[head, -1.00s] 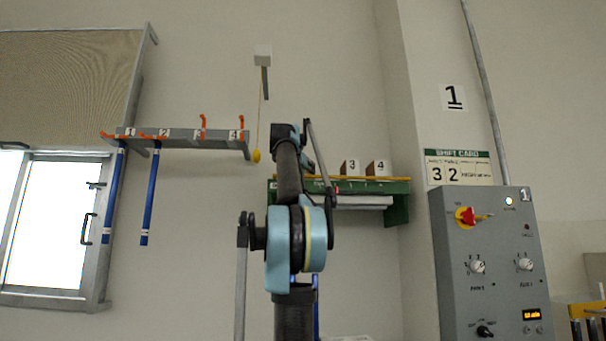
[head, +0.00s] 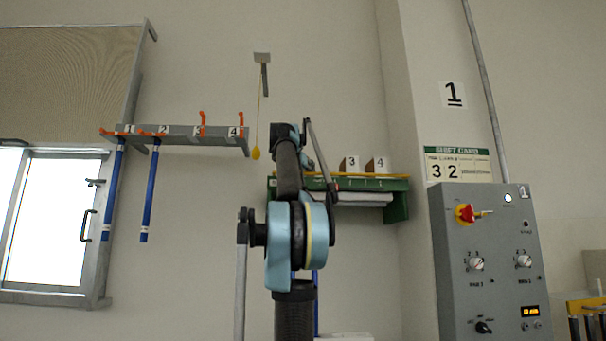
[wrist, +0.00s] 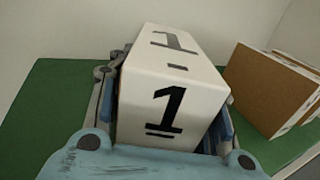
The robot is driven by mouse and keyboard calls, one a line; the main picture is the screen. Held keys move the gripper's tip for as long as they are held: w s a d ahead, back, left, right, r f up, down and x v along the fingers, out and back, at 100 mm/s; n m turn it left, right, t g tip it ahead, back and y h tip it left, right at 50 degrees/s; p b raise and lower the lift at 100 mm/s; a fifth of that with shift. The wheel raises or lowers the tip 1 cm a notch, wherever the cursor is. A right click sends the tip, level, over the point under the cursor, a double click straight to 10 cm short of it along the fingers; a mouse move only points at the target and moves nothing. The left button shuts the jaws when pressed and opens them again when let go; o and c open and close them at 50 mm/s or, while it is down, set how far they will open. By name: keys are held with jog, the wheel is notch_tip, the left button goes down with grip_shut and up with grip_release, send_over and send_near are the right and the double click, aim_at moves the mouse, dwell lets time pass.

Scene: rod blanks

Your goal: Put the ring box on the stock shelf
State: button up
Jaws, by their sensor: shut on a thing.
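A white box with a black underlined 1, which I take for the ring box (wrist: 191,92), fills the middle of the wrist view. My gripper (wrist: 168,100) is shut on it, one finger along each side. The green stock shelf (wrist: 58,92) lies under and behind the box; I cannot tell whether the box touches it. In the head view the shelf (head: 398,206) is on the wall right of my arm. My arm hides its left part, and the gripper and held box do not show there.
Brown boxes (wrist: 268,90) stand on the shelf right of the held box. In the head view, boxes marked 3 (head: 349,166) and 4 (head: 377,167) stand there. A hook rack (head: 180,136) with blue rods is at left, a grey control panel (head: 490,250) at right.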

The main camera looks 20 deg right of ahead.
jog(key=o, duration=1.4)
jog(key=shift+c, duration=0.2)
jog(key=v, duration=1.2)
